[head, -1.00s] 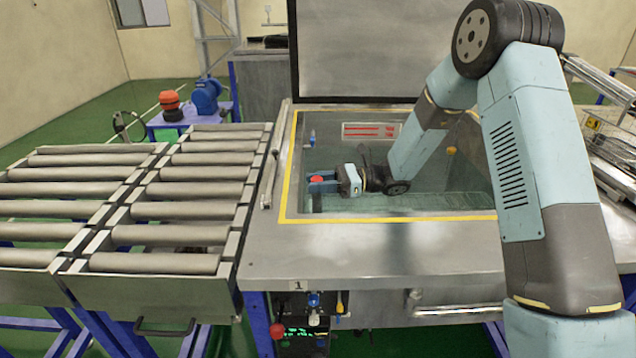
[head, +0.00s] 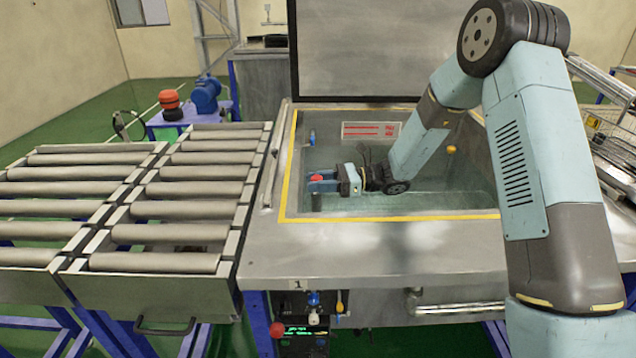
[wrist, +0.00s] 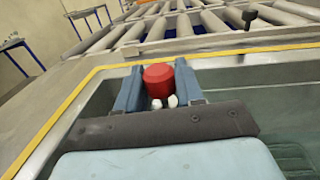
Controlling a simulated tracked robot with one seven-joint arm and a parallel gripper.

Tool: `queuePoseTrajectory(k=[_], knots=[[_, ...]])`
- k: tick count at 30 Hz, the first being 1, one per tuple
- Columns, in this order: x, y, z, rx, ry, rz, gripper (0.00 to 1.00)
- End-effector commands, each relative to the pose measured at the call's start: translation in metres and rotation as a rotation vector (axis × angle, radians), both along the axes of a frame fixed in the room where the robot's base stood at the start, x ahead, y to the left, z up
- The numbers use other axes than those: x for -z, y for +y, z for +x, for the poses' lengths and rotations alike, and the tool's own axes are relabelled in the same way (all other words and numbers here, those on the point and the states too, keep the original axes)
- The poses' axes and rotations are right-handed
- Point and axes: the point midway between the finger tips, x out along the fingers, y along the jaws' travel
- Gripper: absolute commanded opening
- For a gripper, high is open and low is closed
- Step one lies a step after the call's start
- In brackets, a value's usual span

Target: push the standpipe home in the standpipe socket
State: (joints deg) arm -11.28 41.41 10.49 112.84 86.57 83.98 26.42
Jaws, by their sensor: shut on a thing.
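The standpipe has a red top (head: 316,178) and a dark lower part (head: 316,201) in the head view, standing about upright at the left end of the sunken tank (head: 430,205). My gripper (head: 320,185) reaches in from the right and is shut on it just below the red top. In the wrist view the red top (wrist: 158,78) sits between the two blue fingers (wrist: 158,90). The standpipe socket is hidden, so I cannot tell how deep the pipe's foot sits.
A yellow line (head: 284,190) edges the tank opening. A raised lid (head: 355,50) stands behind it. A roller conveyor (head: 140,190) is on the left. A small blue valve (head: 311,138) and a red-marked label (head: 371,131) are near the tank's back.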

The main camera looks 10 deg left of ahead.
Motion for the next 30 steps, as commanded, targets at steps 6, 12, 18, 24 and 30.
queuePoseTrajectory(k=[6,12,18,24,30], knots=[[-0.0006,-0.0009,0.0008,0.002,-0.001,0.001,0.00],[-0.0005,-0.0003,0.0004,0.001,-0.001,0.001,0.00],[0.0009,-0.0002,0.0004,0.001,-0.001,0.001,0.00],[0.0042,-0.0001,0.0004,0.001,0.000,0.001,0.00],[0.0076,-0.0001,0.0004,0.001,0.000,0.001,0.00]])
